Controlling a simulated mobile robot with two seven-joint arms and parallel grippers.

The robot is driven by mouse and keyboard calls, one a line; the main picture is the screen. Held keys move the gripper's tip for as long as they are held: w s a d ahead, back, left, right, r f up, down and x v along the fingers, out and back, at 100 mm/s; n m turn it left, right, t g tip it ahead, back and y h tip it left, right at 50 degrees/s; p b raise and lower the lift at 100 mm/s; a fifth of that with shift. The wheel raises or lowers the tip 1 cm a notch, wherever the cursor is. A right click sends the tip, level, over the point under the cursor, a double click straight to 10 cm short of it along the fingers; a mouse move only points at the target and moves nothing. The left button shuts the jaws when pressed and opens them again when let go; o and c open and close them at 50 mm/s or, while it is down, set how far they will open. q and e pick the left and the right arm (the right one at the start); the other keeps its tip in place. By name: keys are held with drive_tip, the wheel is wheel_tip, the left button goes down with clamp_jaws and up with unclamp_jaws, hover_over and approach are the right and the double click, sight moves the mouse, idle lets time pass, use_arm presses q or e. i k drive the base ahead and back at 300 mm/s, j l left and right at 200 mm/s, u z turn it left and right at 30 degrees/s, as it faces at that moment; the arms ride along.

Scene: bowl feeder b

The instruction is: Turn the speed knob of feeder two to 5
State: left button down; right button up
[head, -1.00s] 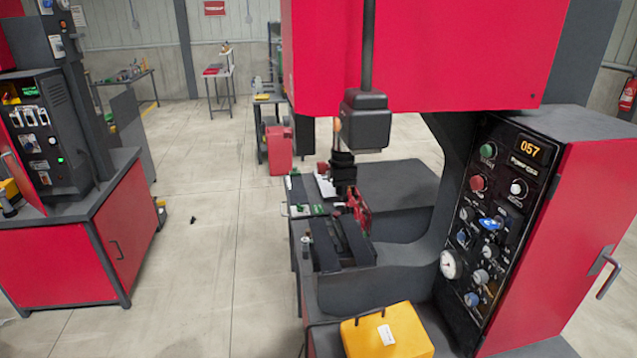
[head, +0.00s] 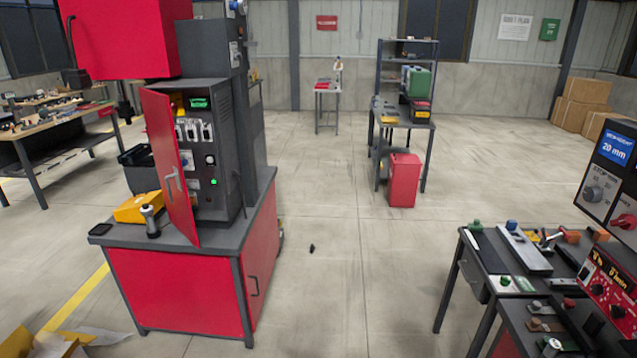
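Neither gripper shows in the head view. I cannot make out a bowl feeder or a "feeder two" label. I cannot tell whether either belongs to a feeder.
A red cabinet (head: 190,300) at left bears an electrical box (head: 222,140) with its red door (head: 171,165) swung open. A dark workbench (head: 462,268) with tools stands at right. A red bin (head: 404,180) stands farther back. The middle floor is mostly clear, with a small dark object (head: 312,248).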

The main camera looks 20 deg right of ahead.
sight(595, 289)
drive_tip(key=i+l+z, duration=0.1)
drive_tip(key=i+z, duration=0.2)
drive_tip(key=i, duration=0.25)
drive_tip(key=i+z, duration=0.3)
drive_tip(key=i, duration=0.2)
drive_tip(key=i+j+z, duration=0.25)
drive_tip(key=i, duration=0.3)
drive_tip(key=i+j+z, duration=0.3)
drive_tip(key=i, duration=0.2)
drive_tip(key=i+l+z, duration=0.15)
drive_tip(key=i+z, duration=0.25)
drive_tip(key=i+l+z, duration=0.1)
drive_tip(key=i+z, duration=0.2)
drive_tip(key=z, duration=0.15)
drive_tip(key=i+z, duration=0.4)
drive_tip(key=i+j+z, duration=0.2)
drive_tip(key=z, duration=0.25)
drive_tip(key=i+j+z, duration=0.4)
drive_tip(key=l, duration=0.1)
